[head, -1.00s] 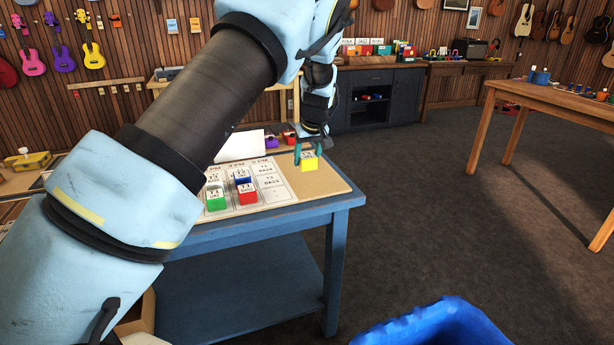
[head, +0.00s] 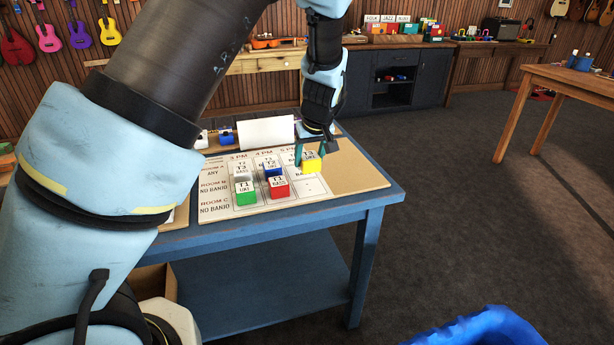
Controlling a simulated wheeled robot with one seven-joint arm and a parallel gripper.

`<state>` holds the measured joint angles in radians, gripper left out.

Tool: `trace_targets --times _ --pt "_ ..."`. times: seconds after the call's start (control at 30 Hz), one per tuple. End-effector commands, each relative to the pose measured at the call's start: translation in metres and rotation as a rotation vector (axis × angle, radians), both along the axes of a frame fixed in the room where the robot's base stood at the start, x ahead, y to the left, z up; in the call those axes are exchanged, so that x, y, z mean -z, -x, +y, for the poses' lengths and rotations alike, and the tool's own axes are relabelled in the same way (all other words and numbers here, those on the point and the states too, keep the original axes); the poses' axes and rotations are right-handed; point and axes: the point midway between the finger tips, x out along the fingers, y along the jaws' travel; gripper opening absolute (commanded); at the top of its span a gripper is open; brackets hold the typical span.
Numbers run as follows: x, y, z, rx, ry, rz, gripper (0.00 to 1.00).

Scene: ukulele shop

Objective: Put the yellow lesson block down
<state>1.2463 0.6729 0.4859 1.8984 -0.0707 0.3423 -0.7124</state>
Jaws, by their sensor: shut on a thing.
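The yellow lesson block (head: 312,166) has a white top label that seems to read T3. My gripper (head: 311,154) points down over it, with its teal fingers shut on the block's sides. The block is at the 5 PM column of the schedule board (head: 362,174), by the room A and B rows. I cannot tell whether it touches the board. A green block (head: 245,198), a red block (head: 279,190), a blue block (head: 272,171) and a whitish block (head: 243,174) stand on the board to the left, in the 3 PM and 4 PM columns.
The board lies on a blue table (head: 300,222). A white card (head: 266,132) and small white and blue items stand behind it. The board's right part is bare. A blue bin-like object (head: 475,328) shows at the bottom right. A wooden table (head: 570,85) stands at the right.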

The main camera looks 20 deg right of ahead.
Motion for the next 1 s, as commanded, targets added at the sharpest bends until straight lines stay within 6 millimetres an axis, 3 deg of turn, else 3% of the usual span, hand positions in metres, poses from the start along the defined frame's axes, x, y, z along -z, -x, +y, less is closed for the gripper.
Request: trace_targets --times 0.5,0.9,0.93,1.0 --pt "0.058 0.000 0.000 -0.001 -0.001 0.001 0.06" --pt "0.065 0.000 0.000 -0.001 0.001 -0.001 0.06" --pt "0.064 0.000 0.000 -0.001 0.001 -0.001 0.65" --pt "0.064 0.000 0.000 -0.001 0.001 -0.001 0.73"
